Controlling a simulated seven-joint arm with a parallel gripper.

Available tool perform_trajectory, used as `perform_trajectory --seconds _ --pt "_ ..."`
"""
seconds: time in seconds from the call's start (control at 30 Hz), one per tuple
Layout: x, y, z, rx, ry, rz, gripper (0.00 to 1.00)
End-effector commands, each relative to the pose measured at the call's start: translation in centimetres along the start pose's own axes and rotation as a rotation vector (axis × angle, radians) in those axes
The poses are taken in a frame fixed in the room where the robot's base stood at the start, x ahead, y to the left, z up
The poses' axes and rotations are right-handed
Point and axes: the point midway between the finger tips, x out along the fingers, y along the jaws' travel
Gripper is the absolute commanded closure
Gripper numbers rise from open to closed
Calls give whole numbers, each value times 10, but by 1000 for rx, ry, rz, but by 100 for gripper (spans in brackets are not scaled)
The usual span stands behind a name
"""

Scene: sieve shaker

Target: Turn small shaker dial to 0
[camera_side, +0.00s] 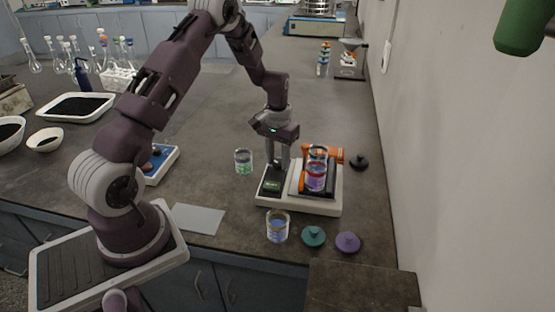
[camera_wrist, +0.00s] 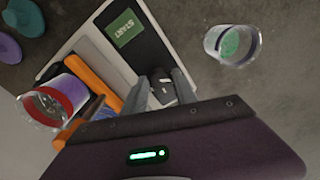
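The small shaker (camera_side: 325,208) is a white-based machine on the bench, with a black control panel at its left. A green START screen (camera_wrist: 125,28) shows on the panel, and also in the side view (camera_side: 271,186). A small dark dial with a white mark (camera_wrist: 163,86) shows between my fingers in the wrist view; in the side view my gripper hides it. My gripper (camera_side: 278,162) points down over the panel's back end. Its two fingers (camera_wrist: 162,92) are apart, one either side of the dial. Whether they touch it is unclear, and the dial's setting is unreadable.
An orange clamp (camera_wrist: 95,75) and a red-rimmed jar with purple contents (camera_side: 315,177) are on the shaker, right of my gripper. Loose jars with green (camera_side: 243,161) and blue (camera_side: 277,227) contents stand nearby. Teal (camera_side: 313,236), purple (camera_side: 348,242) and black (camera_side: 359,161) lids lie around it.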

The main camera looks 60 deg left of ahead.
Motion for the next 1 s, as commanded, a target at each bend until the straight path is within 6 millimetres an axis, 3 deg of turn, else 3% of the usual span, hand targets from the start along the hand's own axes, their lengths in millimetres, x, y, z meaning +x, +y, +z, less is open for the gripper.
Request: perform_trajectory --seconds 0.37,0.7,1.0 --pt "-1 0 1 2 -3 0 51" --pt "-62 0 0 2 0 -1 51" --pt "-70 0 1 2 -3 0 51"
